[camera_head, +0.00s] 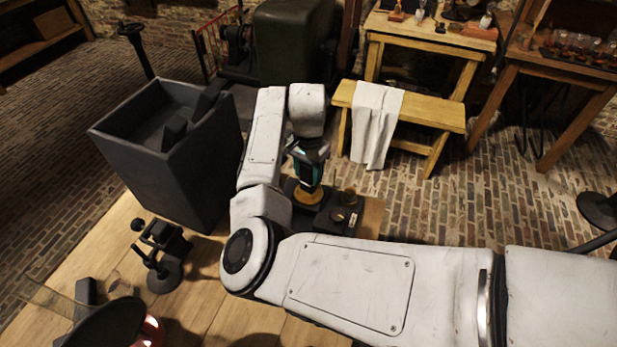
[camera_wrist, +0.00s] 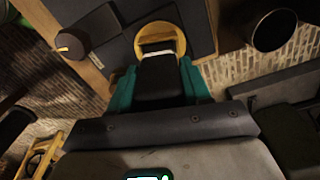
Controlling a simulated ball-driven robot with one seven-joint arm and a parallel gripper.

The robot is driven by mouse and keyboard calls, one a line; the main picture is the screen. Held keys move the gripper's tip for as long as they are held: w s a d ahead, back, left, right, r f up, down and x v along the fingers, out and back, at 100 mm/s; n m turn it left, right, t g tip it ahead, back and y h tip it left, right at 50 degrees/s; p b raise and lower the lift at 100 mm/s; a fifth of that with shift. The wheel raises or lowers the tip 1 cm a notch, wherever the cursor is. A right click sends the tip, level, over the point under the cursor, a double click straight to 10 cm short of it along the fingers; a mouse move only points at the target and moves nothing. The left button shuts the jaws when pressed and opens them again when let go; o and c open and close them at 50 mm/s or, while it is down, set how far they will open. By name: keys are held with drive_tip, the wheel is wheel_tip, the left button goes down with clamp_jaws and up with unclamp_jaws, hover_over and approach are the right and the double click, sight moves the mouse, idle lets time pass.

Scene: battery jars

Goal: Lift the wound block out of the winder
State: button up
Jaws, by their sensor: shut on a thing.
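My gripper (camera_head: 309,178) points down above the winder (camera_head: 338,217), a dark machine on the wooden bench with a yellow round part (camera_head: 307,197). In the wrist view, my teal gripper fingers (camera_wrist: 160,72) are shut on a dark block (camera_wrist: 160,82), which I take for the wound block. The yellow ring (camera_wrist: 181,37) of the winder lies just beyond the fingertips, around or behind the block's far end. I cannot tell whether the block is clear of the winder. Its lower end and any winding are mostly hidden.
A large dark open box (camera_head: 165,150) stands left of my arm. A small dark clamp-like device (camera_head: 160,255) stands on the bench (camera_head: 205,290) in front of it. A yellow stool (camera_head: 430,112) with a white cloth (camera_head: 375,125) stands on the brick floor behind.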

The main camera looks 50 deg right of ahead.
drive_tip(key=c, duration=0.7)
drive_tip(key=shift+r, duration=0.1)
clamp_jaws()
